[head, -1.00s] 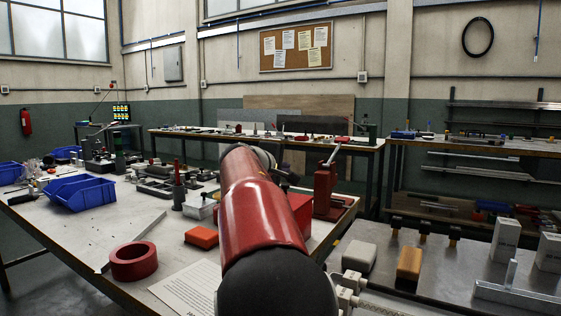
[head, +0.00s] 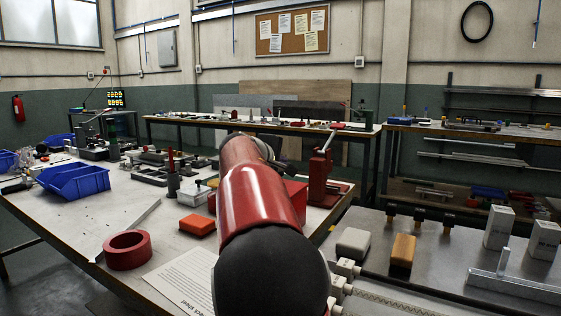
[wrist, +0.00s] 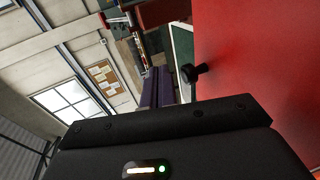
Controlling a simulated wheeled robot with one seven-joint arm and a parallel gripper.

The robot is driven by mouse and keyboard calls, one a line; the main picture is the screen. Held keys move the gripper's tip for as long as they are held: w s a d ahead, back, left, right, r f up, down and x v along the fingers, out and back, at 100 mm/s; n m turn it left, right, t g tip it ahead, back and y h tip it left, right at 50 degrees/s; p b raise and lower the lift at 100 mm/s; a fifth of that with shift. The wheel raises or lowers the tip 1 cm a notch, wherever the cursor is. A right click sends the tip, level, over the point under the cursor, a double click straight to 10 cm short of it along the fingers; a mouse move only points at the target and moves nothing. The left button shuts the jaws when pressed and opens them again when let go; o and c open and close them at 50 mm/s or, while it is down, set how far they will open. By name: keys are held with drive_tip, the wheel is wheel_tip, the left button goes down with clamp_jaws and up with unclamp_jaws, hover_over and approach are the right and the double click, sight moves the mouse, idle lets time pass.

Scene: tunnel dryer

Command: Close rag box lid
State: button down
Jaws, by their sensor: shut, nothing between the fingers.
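The red rag box (head: 296,194) stands on the left workbench, mostly hidden behind my red arm in the head view. In the wrist view a large red surface (wrist: 255,65), which looks like the box or its lid, fills the right side close to my gripper. A black knob (wrist: 194,73) sticks out from its left edge. My gripper (wrist: 158,72) is shut and empty, its fingers left of the knob and seemingly apart from it. In the head view my arm hides the gripper, so the lid's angle cannot be told.
A red hand press (head: 322,172) stands right behind the box. An orange-red block (head: 197,224), a red tape roll (head: 127,250) and blue bins (head: 73,182) lie on the left bench. The right bench (head: 425,250) holds a white block, an orange block and metal parts.

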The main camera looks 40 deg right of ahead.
drive_tip(key=shift+r+p, duration=0.4)
drive_tip(key=shift+r, duration=0.1)
wheel_tip(320, 180, up, 13)
drive_tip(key=p, duration=0.2)
drive_tip(key=shift+s, duration=0.45)
drive_tip(key=shift+a, duration=0.15)
